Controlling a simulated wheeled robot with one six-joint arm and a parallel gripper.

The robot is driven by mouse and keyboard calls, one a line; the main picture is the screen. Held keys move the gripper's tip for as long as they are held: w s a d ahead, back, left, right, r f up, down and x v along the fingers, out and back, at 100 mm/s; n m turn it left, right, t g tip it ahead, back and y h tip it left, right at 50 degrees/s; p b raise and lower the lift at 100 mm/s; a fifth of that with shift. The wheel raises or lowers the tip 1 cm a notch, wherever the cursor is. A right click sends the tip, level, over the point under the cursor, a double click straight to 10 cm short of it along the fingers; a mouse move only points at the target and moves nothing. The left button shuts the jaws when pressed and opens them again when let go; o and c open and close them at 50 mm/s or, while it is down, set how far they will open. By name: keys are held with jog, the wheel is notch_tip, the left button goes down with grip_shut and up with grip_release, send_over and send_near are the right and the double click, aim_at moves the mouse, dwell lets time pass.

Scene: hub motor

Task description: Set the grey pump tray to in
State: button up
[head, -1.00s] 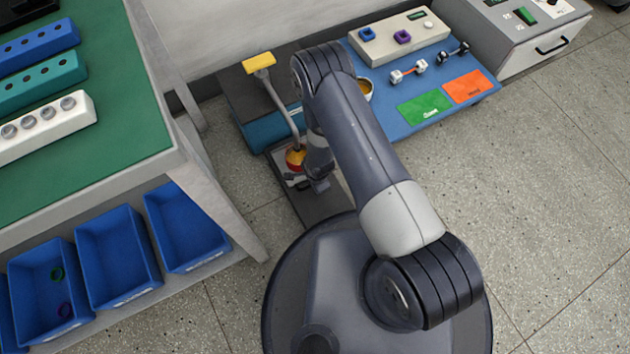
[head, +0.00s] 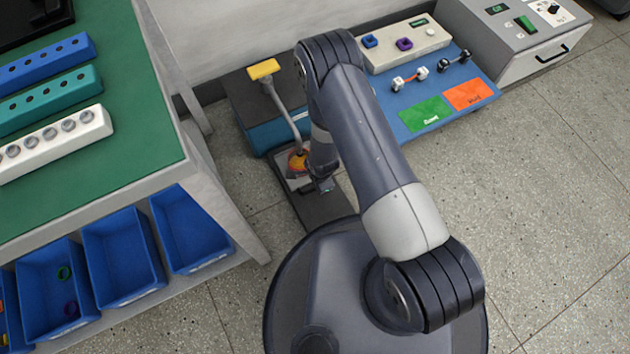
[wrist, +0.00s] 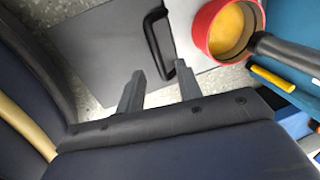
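The grey pump tray (head: 326,209) lies low in front of the blue pump cabinet, sticking out toward my base. In the wrist view a flat grey panel (wrist: 98,45) with a black bar handle (wrist: 152,38) is probably this tray. My gripper (wrist: 160,70) is open, its two fingers apart and empty. The handle's near end lies between or just beyond the fingertips; contact cannot be told. In the head view my gripper (head: 322,184) is partly hidden by my arm. A red and yellow round pump part (head: 298,161) is beside it, also in the wrist view (wrist: 228,30).
A lever with a yellow grip (head: 263,69) rises above the pump. The green-topped bench (head: 120,160) with blue bins (head: 122,257) stands left. A blue mat (head: 405,125) with green and orange cards lies right. Open floor (head: 550,190) is at the right.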

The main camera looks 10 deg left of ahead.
jog(key=r, duration=0.1)
jog(key=r+p, duration=0.1)
jog(key=r, duration=0.3)
jog(key=shift+s+d, duration=0.25)
jog(key=shift+s, duration=0.1)
jog(key=shift+f, duration=0.2)
jog(key=f+b, duration=0.1)
jog(key=f, duration=0.2)
jog(key=w+f+b, duration=0.1)
jog(key=f+b, duration=0.1)
jog(key=f, duration=0.2)
jog(key=a+f+b, duration=0.1)
jog(key=f, duration=0.2)
jog(key=shift+w+f, duration=0.25)
jog(key=shift+f, duration=0.05)
jog(key=shift+s+d+r, duration=0.1)
jog(key=shift+d, duration=0.2)
jog(key=shift+s+d, duration=0.15)
jog(key=shift+s, duration=0.5)
jog(key=shift+d, duration=0.1)
